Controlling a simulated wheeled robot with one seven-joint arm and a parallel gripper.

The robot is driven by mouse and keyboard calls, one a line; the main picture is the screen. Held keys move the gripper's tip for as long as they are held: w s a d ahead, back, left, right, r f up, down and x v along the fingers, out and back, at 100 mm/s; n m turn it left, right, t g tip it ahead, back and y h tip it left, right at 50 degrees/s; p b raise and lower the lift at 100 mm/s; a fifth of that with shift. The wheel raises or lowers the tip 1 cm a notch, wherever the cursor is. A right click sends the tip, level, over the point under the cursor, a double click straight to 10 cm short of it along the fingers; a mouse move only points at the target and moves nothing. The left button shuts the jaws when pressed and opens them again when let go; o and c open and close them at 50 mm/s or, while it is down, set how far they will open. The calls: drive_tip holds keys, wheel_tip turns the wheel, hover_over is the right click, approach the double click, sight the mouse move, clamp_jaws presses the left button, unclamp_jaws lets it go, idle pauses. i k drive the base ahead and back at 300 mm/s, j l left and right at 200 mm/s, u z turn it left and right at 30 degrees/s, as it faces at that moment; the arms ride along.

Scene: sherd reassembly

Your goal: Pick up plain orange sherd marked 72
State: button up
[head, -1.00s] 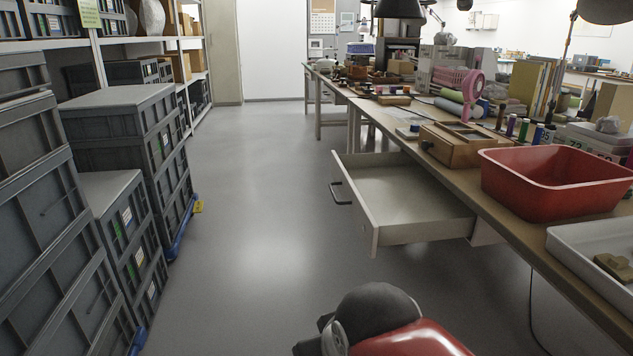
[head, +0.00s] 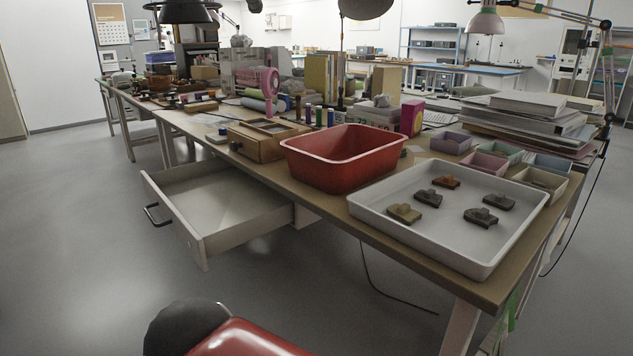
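Several sherds lie apart in a white tray (head: 425,246) at the near right end of the bench in the head view. An orange-brown sherd (head: 446,182) lies at the tray's back. A tan sherd (head: 404,213) is at the left, and dark sherds (head: 428,198) lie in the middle and at the right (head: 481,217). Any marks on them are too small to read, so I cannot tell whether the orange one bears 72. My gripper is not in view; only a red and black part of my own body shows at the bottom.
A red basin (head: 345,160) stands left of the tray. An open drawer (head: 225,207) juts from the bench front. Small coloured bins (head: 485,164) and a stack of boards (head: 530,118) stand behind the tray. The floor (head: 80,240) at left is clear.

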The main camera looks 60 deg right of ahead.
sight(448, 182)
drive_tip(key=z, duration=2.65)
drive_tip(key=k, duration=0.1)
drive_tip(key=j+z, duration=0.05)
